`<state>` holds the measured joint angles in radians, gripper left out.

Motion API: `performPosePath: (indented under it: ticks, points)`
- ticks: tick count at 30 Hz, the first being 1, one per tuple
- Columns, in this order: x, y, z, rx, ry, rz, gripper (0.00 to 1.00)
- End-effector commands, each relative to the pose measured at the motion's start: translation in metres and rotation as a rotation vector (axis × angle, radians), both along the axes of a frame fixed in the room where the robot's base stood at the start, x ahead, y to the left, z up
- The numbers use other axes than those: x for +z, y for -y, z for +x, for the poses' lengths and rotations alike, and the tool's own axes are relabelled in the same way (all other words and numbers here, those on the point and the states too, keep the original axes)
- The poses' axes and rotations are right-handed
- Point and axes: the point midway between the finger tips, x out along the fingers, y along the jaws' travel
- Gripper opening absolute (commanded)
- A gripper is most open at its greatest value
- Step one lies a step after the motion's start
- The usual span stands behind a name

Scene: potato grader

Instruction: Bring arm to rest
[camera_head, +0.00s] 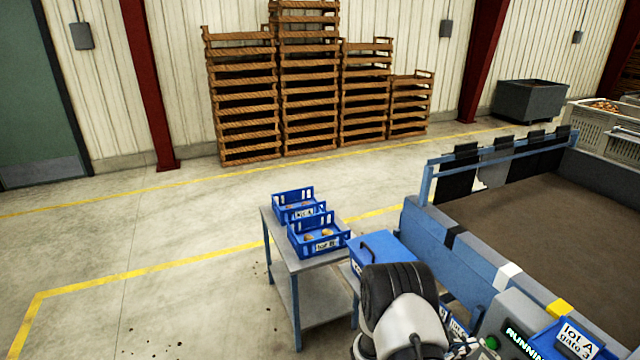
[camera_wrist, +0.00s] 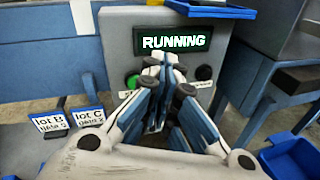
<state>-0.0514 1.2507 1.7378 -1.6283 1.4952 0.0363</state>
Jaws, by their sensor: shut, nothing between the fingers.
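My gripper (camera_wrist: 155,125) shows in the wrist view with its blue and white fingers shut and empty. I cannot tell whether the fingertips touch the box. In the head view my arm (camera_head: 400,310) is at the bottom centre, near the control box (camera_head: 515,330); the fingers are hidden there.
A metal table (camera_head: 290,255) holds two blue crates, the nearer (camera_head: 318,246) labelled lot B. A blue lidded box (camera_head: 385,252) is beside it. The grader's blue side rail (camera_head: 450,250) runs right of my arm. Lot signs (camera_wrist: 68,122) stand at left in the wrist view. Open floor (camera_head: 150,240) lies left.

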Motion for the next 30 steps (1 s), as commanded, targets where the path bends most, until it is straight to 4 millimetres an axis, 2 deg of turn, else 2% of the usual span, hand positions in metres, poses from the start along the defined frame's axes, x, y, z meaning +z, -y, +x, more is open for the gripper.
performPosePath:
  ticks: [1, 3, 9, 12, 17, 21, 30]
  points:
    - [0.029, 0.001, -0.004, -0.057, 0.051, 0.033, 0.0]
    - [0.059, 0.001, -0.016, -0.137, 0.11, 0.085, 0.0]
    - [0.132, -0.01, -0.06, -0.349, 0.294, 0.261, 0.0]
    - [0.161, -0.021, -0.085, -0.444, 0.39, 0.363, 0.0]
    - [0.196, -0.046, -0.127, -0.58, 0.55, 0.544, 0.0]
    - [0.219, -0.075, -0.161, -0.681, 0.691, 0.718, 0.0]
    - [0.251, -0.149, -0.219, -0.844, 0.992, 1.137, 0.0]
